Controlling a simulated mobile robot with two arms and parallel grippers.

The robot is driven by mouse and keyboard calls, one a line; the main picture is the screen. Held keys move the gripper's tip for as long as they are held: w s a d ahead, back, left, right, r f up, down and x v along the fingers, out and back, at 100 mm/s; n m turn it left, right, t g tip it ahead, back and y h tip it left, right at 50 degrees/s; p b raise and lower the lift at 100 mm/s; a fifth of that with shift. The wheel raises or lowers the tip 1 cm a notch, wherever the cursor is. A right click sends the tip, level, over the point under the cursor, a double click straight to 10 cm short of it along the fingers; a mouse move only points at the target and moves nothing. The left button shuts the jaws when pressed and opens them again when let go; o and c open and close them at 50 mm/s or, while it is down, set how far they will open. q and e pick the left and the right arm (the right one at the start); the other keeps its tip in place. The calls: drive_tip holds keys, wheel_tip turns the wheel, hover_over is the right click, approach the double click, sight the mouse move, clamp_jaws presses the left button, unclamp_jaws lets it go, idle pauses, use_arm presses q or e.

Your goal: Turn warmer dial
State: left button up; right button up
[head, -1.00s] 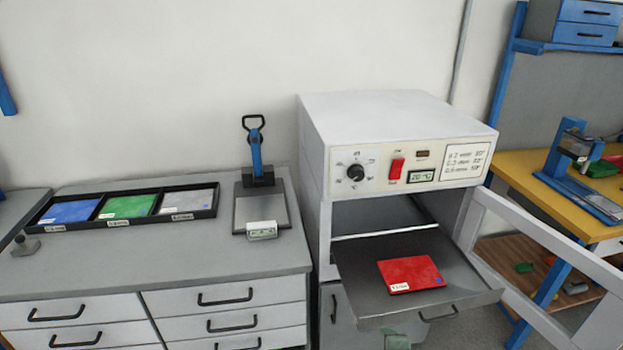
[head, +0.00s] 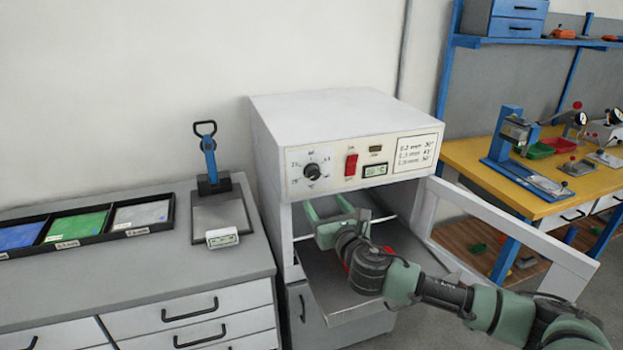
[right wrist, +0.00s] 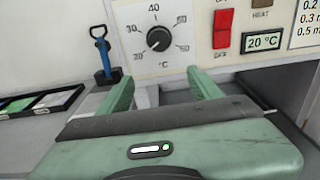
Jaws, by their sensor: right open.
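The warmer (head: 335,130) is a white box with a front control panel. Its black dial (head: 312,171) sits at the panel's left, inside a ring of numbers; it also shows in the right wrist view (right wrist: 159,39), with its white mark toward the lower left, near 20. My right gripper (head: 325,208) is open and empty, in front of the warmer just below the dial. In the right wrist view its two fingers (right wrist: 160,82) point toward the panel, the dial above and between them, apart from both. My left gripper is not in view.
A red switch (head: 351,165) and a display (head: 375,170) reading 20 °C are right of the dial. The warmer's door (head: 510,225) stands open at right. A tray (head: 318,285) is pulled out under my arm, with a mostly hidden red sheet (head: 352,262).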

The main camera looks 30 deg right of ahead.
sight(315, 177)
drive_tip(key=w+d+r, duration=0.1)
drive_tip(key=w, duration=0.2)
drive_tip(key=w+d+n, duration=0.1)
drive_tip(key=w, duration=0.1)
drive_tip(key=w+d+r+n+p, duration=0.1)
drive_tip(key=w, duration=0.2)
drive_tip(key=shift+w+r+t, duration=0.35)
drive_tip(key=shift+t, duration=0.05)
drive_tip(key=c, duration=1.4)
